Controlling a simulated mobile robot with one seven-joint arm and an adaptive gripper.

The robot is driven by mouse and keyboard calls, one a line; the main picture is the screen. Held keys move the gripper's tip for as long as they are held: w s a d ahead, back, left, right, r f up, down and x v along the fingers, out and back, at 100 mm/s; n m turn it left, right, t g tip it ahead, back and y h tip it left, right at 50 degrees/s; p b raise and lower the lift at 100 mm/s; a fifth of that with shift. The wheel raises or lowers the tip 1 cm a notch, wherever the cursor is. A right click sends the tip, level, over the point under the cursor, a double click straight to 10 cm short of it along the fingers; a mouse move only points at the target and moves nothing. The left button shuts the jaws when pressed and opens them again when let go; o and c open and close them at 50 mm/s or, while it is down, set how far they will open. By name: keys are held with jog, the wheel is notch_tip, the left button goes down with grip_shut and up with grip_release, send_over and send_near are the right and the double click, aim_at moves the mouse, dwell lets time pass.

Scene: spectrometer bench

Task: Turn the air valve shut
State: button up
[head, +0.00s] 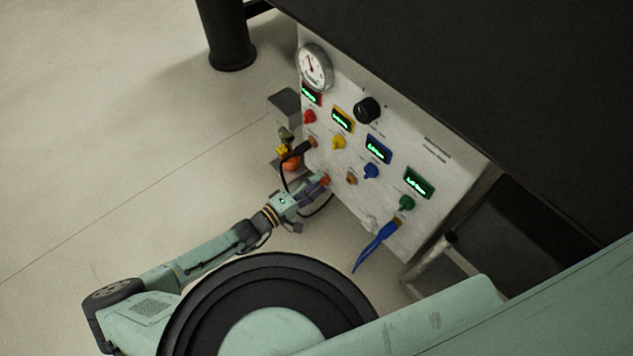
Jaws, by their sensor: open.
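A pale panel (330,75) carries red (309,117), yellow (338,143), blue (371,171) and green (406,203) valve knobs, each below a lit display of its own colour. The labels are too small to read, so I cannot tell which knob is the air valve. My gripper (318,186) is open at the panel's lower left, below the yellow knob and left of the blue one. An orange-red part (325,181) shows at its fingertips; I cannot tell whether they touch it.
A round gauge (313,67) and a black knob (367,110) are on the panel. A black hose (297,152) and a blue hose (377,246) hang from its lower fittings. A dark bench top (470,70) overhangs at right. Floor at left is clear.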

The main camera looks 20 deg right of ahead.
jog(key=v, duration=1.1)
jog(key=shift+a, duration=0.2)
